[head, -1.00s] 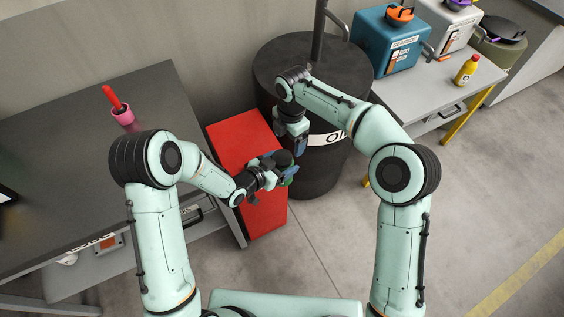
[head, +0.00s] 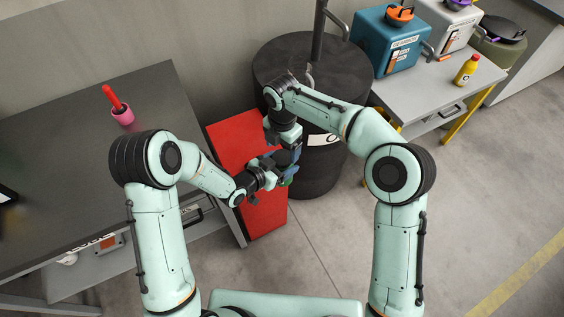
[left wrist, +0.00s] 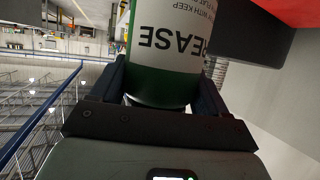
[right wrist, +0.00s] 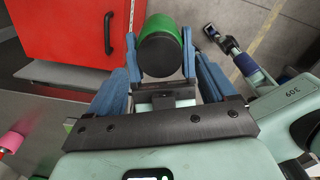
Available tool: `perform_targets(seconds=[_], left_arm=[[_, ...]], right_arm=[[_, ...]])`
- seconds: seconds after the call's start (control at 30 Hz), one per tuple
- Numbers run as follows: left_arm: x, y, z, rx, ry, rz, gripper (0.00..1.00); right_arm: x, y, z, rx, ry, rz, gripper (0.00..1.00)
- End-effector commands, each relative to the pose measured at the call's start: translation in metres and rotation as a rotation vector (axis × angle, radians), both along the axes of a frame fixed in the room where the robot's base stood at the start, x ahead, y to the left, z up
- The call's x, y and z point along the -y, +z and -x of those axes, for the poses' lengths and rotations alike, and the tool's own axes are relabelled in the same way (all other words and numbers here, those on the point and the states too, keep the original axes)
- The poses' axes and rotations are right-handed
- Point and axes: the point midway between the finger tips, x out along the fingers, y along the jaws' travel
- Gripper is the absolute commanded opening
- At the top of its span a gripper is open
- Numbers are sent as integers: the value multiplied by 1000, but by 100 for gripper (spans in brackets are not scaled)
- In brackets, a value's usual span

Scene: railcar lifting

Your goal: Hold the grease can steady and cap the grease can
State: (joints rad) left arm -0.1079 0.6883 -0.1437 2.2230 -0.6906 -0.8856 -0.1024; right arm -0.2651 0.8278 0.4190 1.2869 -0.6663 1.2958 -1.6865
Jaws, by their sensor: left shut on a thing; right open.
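The grease can (left wrist: 165,88), green with a white label reading GREASE, appears inverted in the left wrist view. My left gripper (left wrist: 162,92) is shut on it, one blue finger on each side. In the head view, my left gripper (head: 279,172) is above the red cabinet's right edge, and only a bit of green shows. My right gripper (head: 296,158) is directly beside it. In the right wrist view, my right gripper (right wrist: 160,50) is open, its fingers flanking a dark round top (right wrist: 160,57) with green behind it. I cannot tell whether this is a cap or the can's mouth, nor whether the fingers touch it.
A red cabinet (head: 225,132) stands beside the dark table (head: 60,150), which holds a pink cup (head: 122,117). A large black drum (head: 270,62) is close behind my grippers. A light side table (head: 445,92) at the right holds canisters and a yellow bottle (head: 466,70). Front floor is open.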

Motion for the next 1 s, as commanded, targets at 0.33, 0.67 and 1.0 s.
perform_targets(seconds=[0.33,0.67,1.0], left_arm=[[0,1,-1,3,0,1,0],[0,1,-1,3,0,1,0],[0,1,-1,3,0,1,0]], right_arm=[[0,-32,0,1,-1,-2,84],[0,-33,0,1,-1,-2,68],[0,-33,0,1,-1,-2,88]])
